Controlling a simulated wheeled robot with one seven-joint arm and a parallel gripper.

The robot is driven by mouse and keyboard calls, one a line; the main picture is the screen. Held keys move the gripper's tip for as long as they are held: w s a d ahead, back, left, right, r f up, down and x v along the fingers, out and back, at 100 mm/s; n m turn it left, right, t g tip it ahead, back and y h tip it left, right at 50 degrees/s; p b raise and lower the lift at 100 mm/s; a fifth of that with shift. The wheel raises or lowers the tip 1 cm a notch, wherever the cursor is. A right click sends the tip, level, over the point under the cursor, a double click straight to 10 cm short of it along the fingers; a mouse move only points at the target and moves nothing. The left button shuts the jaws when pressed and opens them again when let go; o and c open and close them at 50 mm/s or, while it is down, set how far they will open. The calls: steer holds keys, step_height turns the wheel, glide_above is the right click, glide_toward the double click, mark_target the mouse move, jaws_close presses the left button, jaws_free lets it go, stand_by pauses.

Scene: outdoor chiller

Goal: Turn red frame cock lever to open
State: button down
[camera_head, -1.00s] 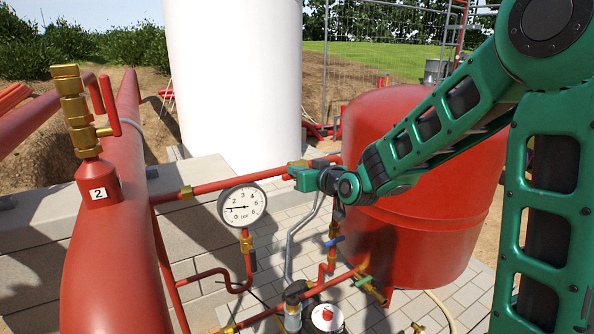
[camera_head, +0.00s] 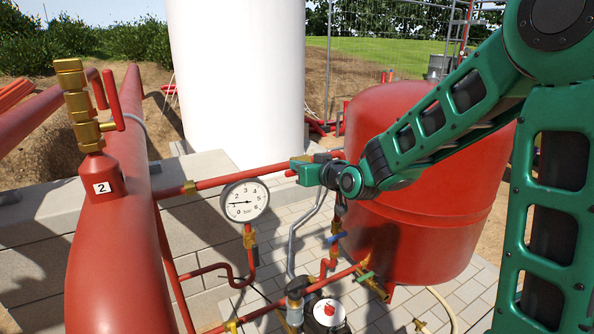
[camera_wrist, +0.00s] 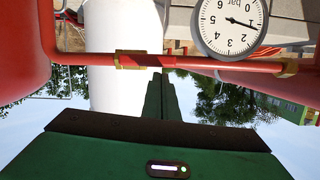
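A red pipe runs across the wrist view. A brass valve (camera_wrist: 128,66) sits on it, with a red lever (camera_wrist: 145,60) that appears to lie along the pipe. My gripper (camera_wrist: 163,78) points up at the pipe from below in this view, its fingers side by side as a narrow wedge with no visible gap. In the head view my gripper (camera_head: 304,173) is at the pipe right of the gauge and hides most of the valve.
A round pressure gauge (camera_head: 245,201) hangs close by, left of my gripper. A big red tank (camera_head: 430,180) stands behind my arm. A brass valve (camera_head: 80,105) with a red handle stands on the thick pipe at left. Thinner pipes and small valves lie below.

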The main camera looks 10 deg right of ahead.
steer(key=s+d+r, duration=0.3)
steer(key=s+r, duration=0.3)
steer(key=s, duration=0.3)
steer(key=s+d+f+m+g+h, duration=0.2)
steer(key=s+d+f+g+h, duration=0.1)
steer(key=s+d+f, duration=0.4)
steer(key=s+d+f+m+g+h, duration=0.1)
steer(key=s+d+f+g+h, duration=0.1)
steer(key=s+d+f+g, duration=0.5)
steer(key=s+d+m+g, duration=0.2)
steer(key=s+d+m, duration=0.1)
steer(key=s, duration=0.8)
steer(key=s+d+m+g, duration=0.2)
steer(key=s+d, duration=0.3)
steer(key=s, duration=0.6)
steer(key=shift+s+m, duration=0.15)
steer(key=shift+m, duration=0.35)
steer(key=shift+f, duration=0.1)
